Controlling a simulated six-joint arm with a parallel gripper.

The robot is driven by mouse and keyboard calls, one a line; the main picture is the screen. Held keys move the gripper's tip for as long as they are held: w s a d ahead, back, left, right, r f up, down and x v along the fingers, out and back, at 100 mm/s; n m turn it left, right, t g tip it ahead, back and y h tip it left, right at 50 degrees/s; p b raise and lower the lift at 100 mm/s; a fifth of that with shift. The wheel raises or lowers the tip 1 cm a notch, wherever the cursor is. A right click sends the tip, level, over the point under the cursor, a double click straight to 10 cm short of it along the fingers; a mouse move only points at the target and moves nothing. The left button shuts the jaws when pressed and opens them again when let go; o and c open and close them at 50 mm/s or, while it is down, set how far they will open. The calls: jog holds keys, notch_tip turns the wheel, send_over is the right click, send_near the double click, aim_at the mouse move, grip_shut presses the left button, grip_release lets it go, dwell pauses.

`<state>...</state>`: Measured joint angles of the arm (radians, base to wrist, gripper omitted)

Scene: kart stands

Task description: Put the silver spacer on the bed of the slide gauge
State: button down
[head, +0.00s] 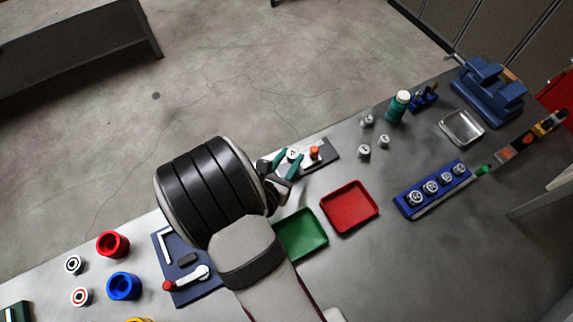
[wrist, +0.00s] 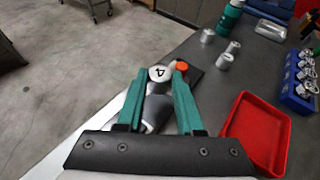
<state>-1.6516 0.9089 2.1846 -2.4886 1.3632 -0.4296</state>
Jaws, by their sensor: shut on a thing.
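My gripper (head: 284,163) has its two teal fingers shut on the silver spacer (head: 292,154), a short cylinder with a dark number on its pale top. In the wrist view, the spacer (wrist: 159,73) sits upright between the fingertips. What looks like the slide gauge (head: 329,147) is a dark plate with a grey metal part and an orange knob (head: 315,152). The knob (wrist: 182,66) is just right of the spacer in the wrist view. The spacer is over or at the gauge's left part; I cannot tell whether it touches the bed. The fingers hide part of the gauge.
Several silver cylinders (head: 364,151) stand to the right, near a green bottle (head: 397,106). A red tray (head: 349,206) and a green tray (head: 301,235) lie in front. A blue holder (head: 433,190) and metal tray (head: 462,127) are farther right. A blue clamp board (head: 187,267) is left.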

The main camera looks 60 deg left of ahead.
aim_at(286, 168)
jog(key=shift+s+a+f, duration=0.15)
jog(key=shift+a+f, duration=0.05)
jog(key=shift+f, duration=0.95)
jog(key=shift+s+a+f, duration=0.15)
jog(key=shift+f, duration=0.95)
jog(key=shift+f, duration=0.1)
jog(key=c, duration=0.8)
grip_release()
jog(key=shift+c, duration=0.2)
